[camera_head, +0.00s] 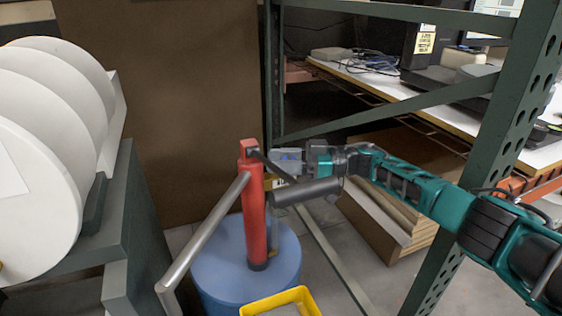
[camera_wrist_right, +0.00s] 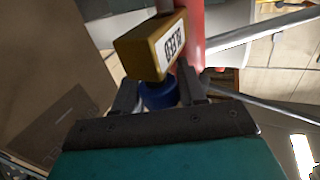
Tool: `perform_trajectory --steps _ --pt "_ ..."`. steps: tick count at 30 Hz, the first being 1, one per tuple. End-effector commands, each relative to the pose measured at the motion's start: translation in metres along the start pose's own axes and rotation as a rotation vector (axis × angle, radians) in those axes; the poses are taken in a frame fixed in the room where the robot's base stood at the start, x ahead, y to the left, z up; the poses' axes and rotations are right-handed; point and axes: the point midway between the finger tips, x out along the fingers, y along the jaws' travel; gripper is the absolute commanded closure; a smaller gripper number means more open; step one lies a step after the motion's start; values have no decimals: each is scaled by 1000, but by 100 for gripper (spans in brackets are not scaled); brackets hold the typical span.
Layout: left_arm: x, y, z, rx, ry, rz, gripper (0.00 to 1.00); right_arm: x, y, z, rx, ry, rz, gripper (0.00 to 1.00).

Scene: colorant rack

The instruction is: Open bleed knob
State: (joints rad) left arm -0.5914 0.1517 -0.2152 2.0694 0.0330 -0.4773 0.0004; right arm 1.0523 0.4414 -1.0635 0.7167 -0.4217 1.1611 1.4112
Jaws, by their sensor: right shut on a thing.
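The red pump (camera_head: 254,215) stands upright on a blue drum (camera_head: 215,275) in the head view. A blue knob (camera_wrist_right: 159,96) sits just below this box, between the two dark fingers of my right gripper (camera_wrist_right: 160,92). The fingers are shut on the knob, hiding its sides. In the head view my right gripper (camera_head: 287,161) reaches the pump's upper part from the right. My left gripper is not in view.
A long metal handle (camera_head: 205,232) slopes down left from the pump. A grey cylinder (camera_head: 306,191) is close below my right gripper. A green shelf frame (camera_head: 490,125) is at the right. White discs (camera_head: 45,120) stand at the left.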

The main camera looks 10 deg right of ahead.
Motion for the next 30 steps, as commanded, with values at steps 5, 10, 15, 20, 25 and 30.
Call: perform_trajectory --steps 5,10,15,20,25,30 --pt "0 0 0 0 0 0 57 1 -1 1 2 0 -3 45" --pt "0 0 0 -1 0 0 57 1 -1 0 1 0 -2 40" --pt "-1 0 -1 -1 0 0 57 0 0 -2 0 1 -1 40" --pt "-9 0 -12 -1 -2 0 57 0 -1 -18 0 1 -1 40" --pt "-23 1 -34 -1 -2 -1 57 0 -2 -46 0 1 -1 40" --pt "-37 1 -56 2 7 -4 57 1 -4 -73 0 0 -1 40"
